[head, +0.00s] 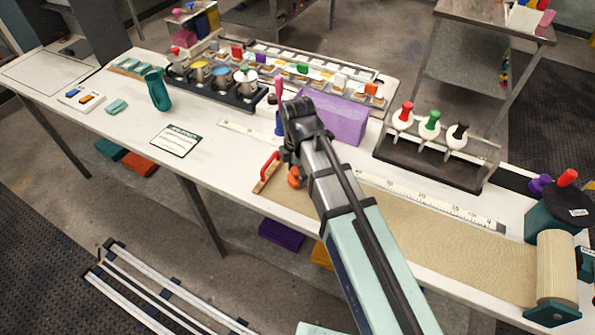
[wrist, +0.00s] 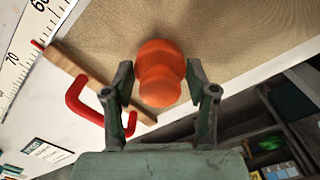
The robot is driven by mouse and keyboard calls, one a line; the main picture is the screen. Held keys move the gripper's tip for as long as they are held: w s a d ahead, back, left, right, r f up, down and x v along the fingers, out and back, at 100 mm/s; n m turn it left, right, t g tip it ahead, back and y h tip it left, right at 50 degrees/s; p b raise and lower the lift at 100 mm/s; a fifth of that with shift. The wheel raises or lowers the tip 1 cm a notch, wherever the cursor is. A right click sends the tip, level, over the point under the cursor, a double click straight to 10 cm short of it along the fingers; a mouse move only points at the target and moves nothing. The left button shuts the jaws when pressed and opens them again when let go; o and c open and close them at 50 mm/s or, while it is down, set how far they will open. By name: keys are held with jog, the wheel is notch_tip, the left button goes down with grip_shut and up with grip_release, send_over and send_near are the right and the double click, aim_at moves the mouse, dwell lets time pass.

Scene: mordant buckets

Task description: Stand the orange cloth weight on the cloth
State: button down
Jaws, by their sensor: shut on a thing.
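The orange cloth weight (head: 294,178) is held between the fingers of my gripper (head: 291,163), near the cloth's left end. In the wrist view the weight (wrist: 161,90) shows as two rounded orange parts between both fingertips (wrist: 158,76). The tan cloth (head: 430,230) lies along the front of the table; in the wrist view it fills the top (wrist: 245,35). The weight is over the cloth near its edge. I cannot tell whether its underside touches the cloth. In the head view my arm hides part of the cloth.
A wooden bar (wrist: 80,68) with a red handle (wrist: 76,98) sits at the cloth's left end, close to my left finger. A ruler strip (head: 430,203) runs behind the cloth. A purple block (head: 335,118) and a rack (head: 430,155) stand farther back. The cloth's right stretch is clear.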

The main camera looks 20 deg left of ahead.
jog(key=shift+f, duration=0.3)
jog(key=shift+c, duration=1.7)
grip_release()
notch_tip(320, 180, up, 12)
jog(key=b, duration=0.2)
jog(key=shift+r, duration=0.2)
